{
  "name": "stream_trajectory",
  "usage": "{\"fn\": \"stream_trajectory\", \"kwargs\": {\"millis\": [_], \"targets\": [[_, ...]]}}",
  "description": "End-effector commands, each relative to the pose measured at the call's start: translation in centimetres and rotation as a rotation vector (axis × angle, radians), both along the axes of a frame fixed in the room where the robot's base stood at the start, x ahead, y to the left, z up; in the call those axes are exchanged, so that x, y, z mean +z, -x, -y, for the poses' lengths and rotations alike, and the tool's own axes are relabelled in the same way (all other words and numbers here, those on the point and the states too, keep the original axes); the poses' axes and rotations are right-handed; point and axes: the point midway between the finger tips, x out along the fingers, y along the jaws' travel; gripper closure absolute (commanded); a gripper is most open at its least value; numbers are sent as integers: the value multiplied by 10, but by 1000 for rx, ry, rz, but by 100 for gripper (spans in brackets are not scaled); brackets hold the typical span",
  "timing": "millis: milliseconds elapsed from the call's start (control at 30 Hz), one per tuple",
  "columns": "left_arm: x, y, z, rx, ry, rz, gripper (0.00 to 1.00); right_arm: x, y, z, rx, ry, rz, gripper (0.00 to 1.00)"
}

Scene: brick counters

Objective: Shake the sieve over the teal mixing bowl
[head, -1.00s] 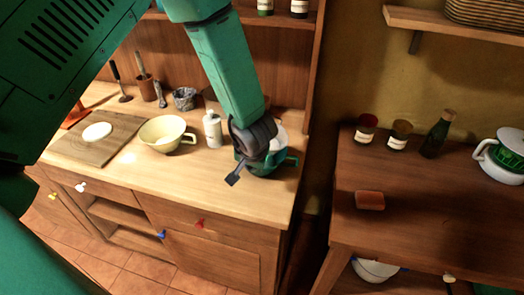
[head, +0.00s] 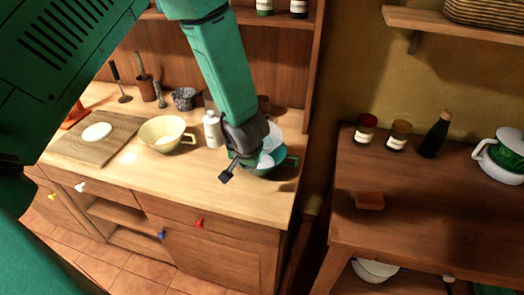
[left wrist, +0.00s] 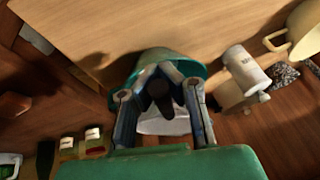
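The teal mixing bowl (head: 284,164) stands on the light wooden counter near its right end. It also shows in the left wrist view (left wrist: 205,70), partly behind my gripper. My left gripper (head: 240,152) is low over the bowl's left side. In the left wrist view its fingers (left wrist: 160,82) close in on a dark handle. The pale, see-through sieve (head: 271,140) shows beside the gripper, over the bowl; part of it is hidden. It also shows as a pale patch in the left wrist view (left wrist: 165,126). My right gripper is not in view.
A white bottle (head: 212,130) stands close left of the bowl. A cream handled bowl (head: 164,133) and a cutting board (head: 97,150) are farther left. The counter front is clear. A darker counter (head: 430,200) with jars and a bottle is at right, across a gap.

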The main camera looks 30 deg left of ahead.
Motion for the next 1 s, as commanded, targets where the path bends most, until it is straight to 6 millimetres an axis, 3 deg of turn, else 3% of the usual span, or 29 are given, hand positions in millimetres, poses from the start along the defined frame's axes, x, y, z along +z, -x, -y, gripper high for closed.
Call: {"fn": "stream_trajectory", "kwargs": {"millis": [133,433,700,1000], "targets": [[0,-3,16,-3,-1,0,100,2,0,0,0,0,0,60],[0,2,-11,0,0,0,100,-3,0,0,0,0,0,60],[1,-3,16,-3,-1,0,100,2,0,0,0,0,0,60],[-1,2,-11,-1,1,1,100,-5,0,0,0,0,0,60]]}}
